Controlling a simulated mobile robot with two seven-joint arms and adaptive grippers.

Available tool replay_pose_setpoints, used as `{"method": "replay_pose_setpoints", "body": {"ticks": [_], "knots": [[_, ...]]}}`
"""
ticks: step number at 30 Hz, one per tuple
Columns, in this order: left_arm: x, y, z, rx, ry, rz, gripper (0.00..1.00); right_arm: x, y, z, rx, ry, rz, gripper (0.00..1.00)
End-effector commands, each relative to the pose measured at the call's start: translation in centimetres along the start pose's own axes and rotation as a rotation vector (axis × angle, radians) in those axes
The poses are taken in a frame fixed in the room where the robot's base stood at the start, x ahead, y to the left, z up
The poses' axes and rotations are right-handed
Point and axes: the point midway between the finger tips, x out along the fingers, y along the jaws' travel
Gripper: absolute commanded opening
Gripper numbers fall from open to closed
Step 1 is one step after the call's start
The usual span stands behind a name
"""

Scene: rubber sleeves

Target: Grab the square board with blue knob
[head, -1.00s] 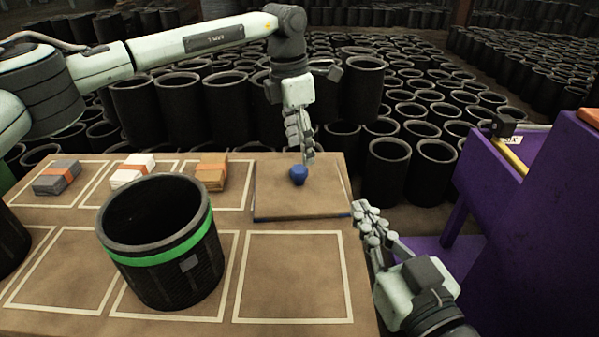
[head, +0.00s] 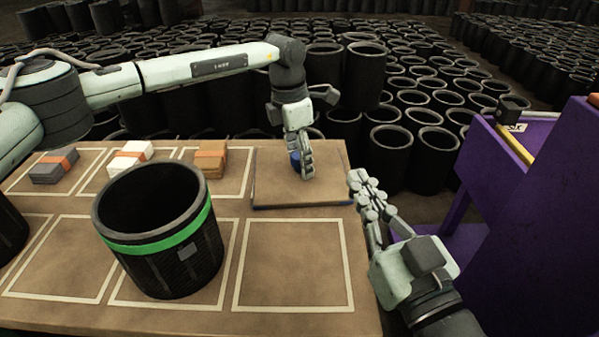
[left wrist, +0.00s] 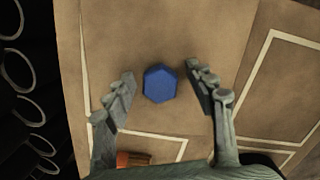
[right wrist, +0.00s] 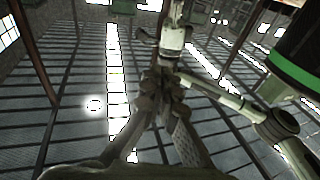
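The square board (head: 270,190) lies flat at the back right of the table, with a dark blue edge at its front. Its blue knob (head: 295,160) is partly hidden behind my left gripper (head: 305,170). In the left wrist view the blue knob (left wrist: 160,84) sits between the two spread fingers of my left gripper (left wrist: 162,90), with a gap on each side. My left gripper is open, pointing down over the board. My right gripper (head: 362,184) is right of the table's edge; in the right wrist view its fingers (right wrist: 160,88) look close together.
A black sleeve with a green band (head: 160,235) stands on the table. Grey (head: 54,166), white (head: 130,156) and tan (head: 211,158) packs with orange bands lie in the back row. A purple stand (head: 520,230) is at the right. The front right outlined square (head: 294,265) is empty.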

Motion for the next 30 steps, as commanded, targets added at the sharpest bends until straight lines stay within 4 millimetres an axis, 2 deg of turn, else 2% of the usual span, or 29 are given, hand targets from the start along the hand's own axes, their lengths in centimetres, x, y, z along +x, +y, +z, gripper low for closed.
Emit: {"method": "replay_pose_setpoints", "body": {"ticks": [2,13,23,26,30], "knots": [[0.0,0.0,0.0,0.000,0.000,0.000,0.47,0.0,0.0,0.0,0.000,0.000,0.000,0.00],[0.0,0.0,0.0,-0.001,0.000,0.000,0.01,0.0,0.0,0.0,0.000,-0.002,0.000,0.00],[-0.3,0.0,0.1,-0.001,-0.001,0.001,0.00,0.0,0.0,0.0,-0.001,-0.003,0.000,0.00],[-1.1,0.1,0.2,-0.001,-0.002,0.001,0.00,0.0,0.0,0.1,-0.001,-0.011,0.000,0.00],[-3.8,0.1,0.5,-0.001,-0.004,0.003,0.00,0.0,0.4,1.0,-0.007,-0.056,0.008,0.00]]}}
